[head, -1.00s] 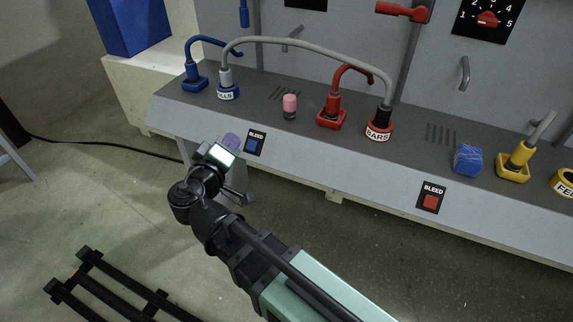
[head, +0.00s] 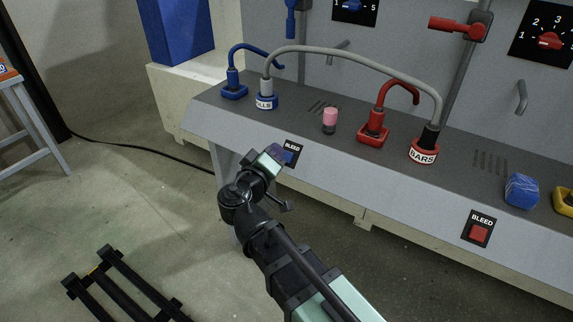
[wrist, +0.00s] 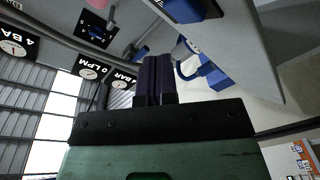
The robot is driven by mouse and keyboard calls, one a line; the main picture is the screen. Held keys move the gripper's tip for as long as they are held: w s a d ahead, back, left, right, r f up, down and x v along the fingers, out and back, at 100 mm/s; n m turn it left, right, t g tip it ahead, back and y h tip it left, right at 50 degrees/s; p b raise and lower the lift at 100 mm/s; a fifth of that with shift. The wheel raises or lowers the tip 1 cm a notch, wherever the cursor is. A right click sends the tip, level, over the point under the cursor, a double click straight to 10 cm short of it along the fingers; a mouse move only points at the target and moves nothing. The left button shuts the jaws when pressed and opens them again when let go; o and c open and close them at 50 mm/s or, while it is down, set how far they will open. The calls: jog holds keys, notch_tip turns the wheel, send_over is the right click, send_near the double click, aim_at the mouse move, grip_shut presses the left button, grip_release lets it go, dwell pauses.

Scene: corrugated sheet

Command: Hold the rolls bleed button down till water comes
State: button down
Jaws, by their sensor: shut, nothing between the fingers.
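The blue bleed button (head: 288,157) sits on a black plate marked BLEED (head: 293,146) on the sloped front of the grey bench, at the left. Above it stands the blue-ringed rolls coupling (head: 266,100), with a grey hose on it. My gripper (head: 277,151) is at the plate's left edge and covers part of the plate and button. I cannot tell whether the fingertips touch the button. In the wrist view my gripper's dark purple fingers (wrist: 158,78) are together, with nothing between them.
The red bleed button (head: 478,233) is further right on the same front. The bars coupling (head: 424,149), a pink-topped peg (head: 329,119) and a blue block (head: 521,190) stand on the bench top. A black rack (head: 125,285) lies on the floor, lower left.

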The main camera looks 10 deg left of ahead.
jog(key=shift+w+d+f+b, duration=0.25)
jog(key=shift+w+f+b, duration=0.1)
jog(key=shift+w+f, duration=0.35)
dwell(1.6)
jog(key=shift+w+d+f+b, duration=0.1)
jog(key=shift+w+f+b, duration=0.1)
jog(key=shift+f+b, duration=0.1)
jog(key=shift+w+f+b, duration=0.25)
jog(key=shift+w+b, duration=0.05)
dwell(0.6)
dwell(1.4)
jog(key=shift+s+r+p, duration=0.55)
jog(key=shift+r+p, duration=0.05)
jog(key=shift+r, duration=0.1)
